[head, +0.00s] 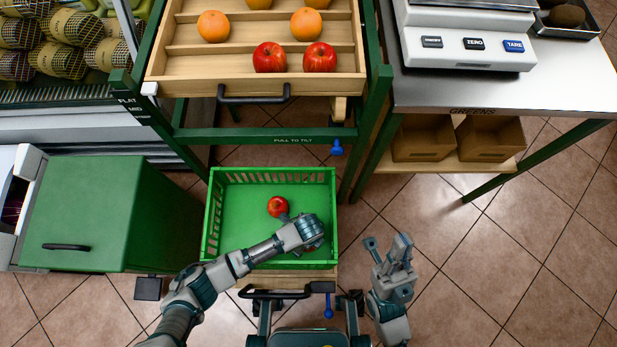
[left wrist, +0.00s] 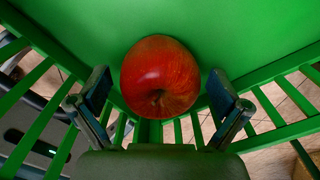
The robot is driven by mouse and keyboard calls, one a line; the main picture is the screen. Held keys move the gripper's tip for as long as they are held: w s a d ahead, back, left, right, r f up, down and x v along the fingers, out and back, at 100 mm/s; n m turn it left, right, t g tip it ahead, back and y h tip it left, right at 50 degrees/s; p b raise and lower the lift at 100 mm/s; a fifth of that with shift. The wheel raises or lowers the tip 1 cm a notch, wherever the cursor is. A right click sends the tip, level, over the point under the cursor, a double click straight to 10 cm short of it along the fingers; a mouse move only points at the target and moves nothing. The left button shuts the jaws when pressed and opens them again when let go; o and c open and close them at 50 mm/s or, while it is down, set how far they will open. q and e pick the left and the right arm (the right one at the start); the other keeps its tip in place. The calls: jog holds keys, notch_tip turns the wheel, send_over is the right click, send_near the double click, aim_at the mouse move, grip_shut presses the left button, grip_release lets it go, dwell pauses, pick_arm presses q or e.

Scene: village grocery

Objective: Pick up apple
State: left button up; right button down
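A red apple (head: 277,207) lies on the floor of the green crate (head: 222,230), left of my left gripper. My left gripper (head: 312,238) reaches into the crate's front right part and mostly hides a second red apple in the head view. In the left wrist view this apple (left wrist: 160,75) sits in a crate corner, ahead of and between the two spread fingers. Gaps show on both sides of the apple, so the left gripper is open. My right gripper (head: 388,248) is open and empty, over the floor right of the crate.
A tilted wooden display tray (head: 195,75) above the crate holds two red apples (head: 269,57) and several oranges (head: 213,26). A metal table (head: 430,90) with a scale (head: 470,45) stands at the right. A green box (head: 90,215) is at the left.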

pick_arm(q)
jog(key=c, duration=1.2)
